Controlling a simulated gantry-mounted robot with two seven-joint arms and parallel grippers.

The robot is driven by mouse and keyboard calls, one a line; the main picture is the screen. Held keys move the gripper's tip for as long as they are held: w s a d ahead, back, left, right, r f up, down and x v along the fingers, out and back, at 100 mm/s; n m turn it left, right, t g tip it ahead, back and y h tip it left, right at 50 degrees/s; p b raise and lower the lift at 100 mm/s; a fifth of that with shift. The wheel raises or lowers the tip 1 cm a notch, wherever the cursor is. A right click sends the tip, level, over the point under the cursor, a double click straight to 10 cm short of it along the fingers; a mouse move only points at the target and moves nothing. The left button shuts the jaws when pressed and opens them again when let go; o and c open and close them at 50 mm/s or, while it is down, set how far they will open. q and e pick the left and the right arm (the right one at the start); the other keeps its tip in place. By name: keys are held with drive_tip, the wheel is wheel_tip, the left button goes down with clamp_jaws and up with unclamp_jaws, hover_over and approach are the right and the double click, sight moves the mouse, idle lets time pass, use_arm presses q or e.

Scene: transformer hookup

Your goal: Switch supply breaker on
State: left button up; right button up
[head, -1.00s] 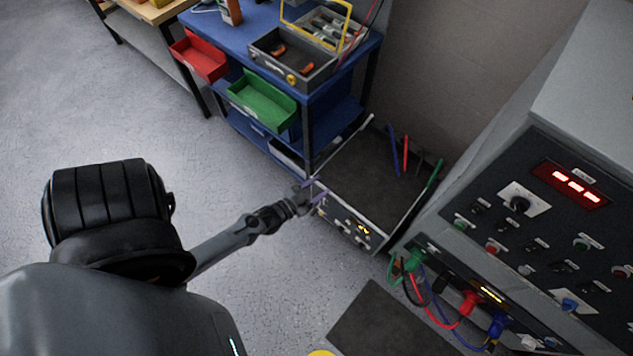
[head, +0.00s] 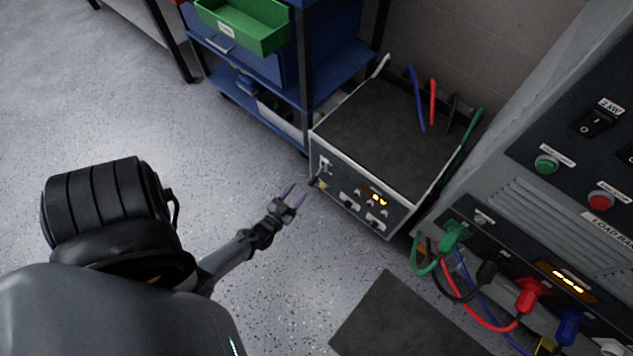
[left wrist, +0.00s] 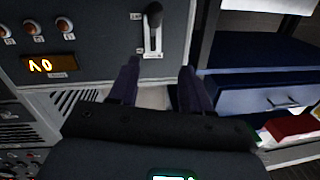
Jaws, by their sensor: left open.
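The supply unit (head: 385,140) is a low grey box with a dark top, standing on the floor right of the blue shelf. Its front panel has a lit yellow display, several small knobs and, at the left end, the breaker lever (head: 316,181). The lever's black handle is at the lower end of a pale slot. In the left wrist view, which appears upside down, the lever (left wrist: 153,16) shows at top centre, beyond the fingers. My left gripper (head: 290,192) is open and empty, left of the panel and apart from the lever. It also shows in the wrist view (left wrist: 158,72). My right gripper is not in view.
The blue shelf (head: 340,75) with a green bin (head: 243,24) stands close behind the supply unit's left side. The load bank (head: 560,190) with plugged coloured cables is at the right. A dark mat (head: 400,325) lies in front. The floor left of the unit is clear.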

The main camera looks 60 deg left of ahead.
sight(317, 176)
use_arm(q)
drive_tip(key=w+a+f+b, duration=0.1)
drive_tip(key=w+b, duration=0.1)
drive_tip(key=w, duration=0.1)
drive_tip(key=w+a+f+b, duration=0.1)
drive_tip(key=w+f+b, duration=0.1)
drive_tip(key=w, duration=0.1)
drive_tip(key=w+a+f+b, duration=0.1)
drive_tip(key=w+a+b, duration=0.1)
drive_tip(key=w+b, duration=0.1)
drive_tip(key=shift+w+f, duration=0.15)
drive_tip(key=shift+w, duration=0.2)
drive_tip(key=shift+b+x, duration=0.3)
drive_tip(key=shift+x, duration=0.5)
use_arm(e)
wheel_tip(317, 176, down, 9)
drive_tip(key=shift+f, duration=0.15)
use_arm(q)
drive_tip(key=shift+c, duration=0.5)
clamp_jaws()
